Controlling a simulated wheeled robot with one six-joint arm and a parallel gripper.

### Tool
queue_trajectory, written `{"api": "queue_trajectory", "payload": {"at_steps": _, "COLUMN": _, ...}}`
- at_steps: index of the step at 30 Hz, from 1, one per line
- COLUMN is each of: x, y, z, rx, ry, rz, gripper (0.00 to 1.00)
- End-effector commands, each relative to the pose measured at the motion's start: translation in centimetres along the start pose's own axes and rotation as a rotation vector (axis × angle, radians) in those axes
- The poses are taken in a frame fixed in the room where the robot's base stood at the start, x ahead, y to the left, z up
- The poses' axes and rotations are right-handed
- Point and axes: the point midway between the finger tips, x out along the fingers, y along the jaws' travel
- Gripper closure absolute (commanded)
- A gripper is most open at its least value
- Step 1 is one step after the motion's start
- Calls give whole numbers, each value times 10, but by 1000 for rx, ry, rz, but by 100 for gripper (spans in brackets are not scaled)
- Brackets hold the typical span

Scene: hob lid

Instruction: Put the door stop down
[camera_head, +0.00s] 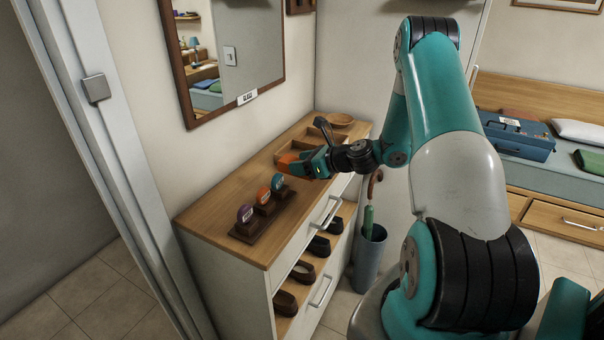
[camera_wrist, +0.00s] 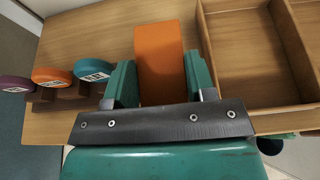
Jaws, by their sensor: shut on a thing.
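The door stop (camera_wrist: 160,55) is an orange block in the wrist view, between the two teal fingers of my gripper (camera_wrist: 158,85). Its lower end is hidden behind the gripper's dark bar. In the head view the orange door stop (camera_head: 287,163) shows at the tip of my gripper (camera_head: 307,164), over the wooden top of the cabinet (camera_head: 220,215). My gripper is shut on it. I cannot tell whether the door stop touches the top.
A divided wooden tray (camera_wrist: 250,60) lies right beside the door stop. A dark rack (camera_head: 262,220) with purple, orange and teal round pieces stands nearer the front left. The top's left front corner is clear.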

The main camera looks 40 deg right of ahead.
Motion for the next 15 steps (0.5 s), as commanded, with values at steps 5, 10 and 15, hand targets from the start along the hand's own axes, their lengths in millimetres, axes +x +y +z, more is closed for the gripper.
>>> {"api": "queue_trajectory", "payload": {"at_steps": 5, "x": 9, "y": 1, "z": -23, "rx": 5, "ry": 1, "rz": 2, "gripper": 92}}
{"api": "queue_trajectory", "payload": {"at_steps": 10, "x": 14, "y": 0, "z": -36, "rx": 1, "ry": 0, "rz": 0, "gripper": 92}}
{"api": "queue_trajectory", "payload": {"at_steps": 15, "x": 15, "y": 0, "z": -36, "rx": 0, "ry": 0, "rz": 0, "gripper": 92}}
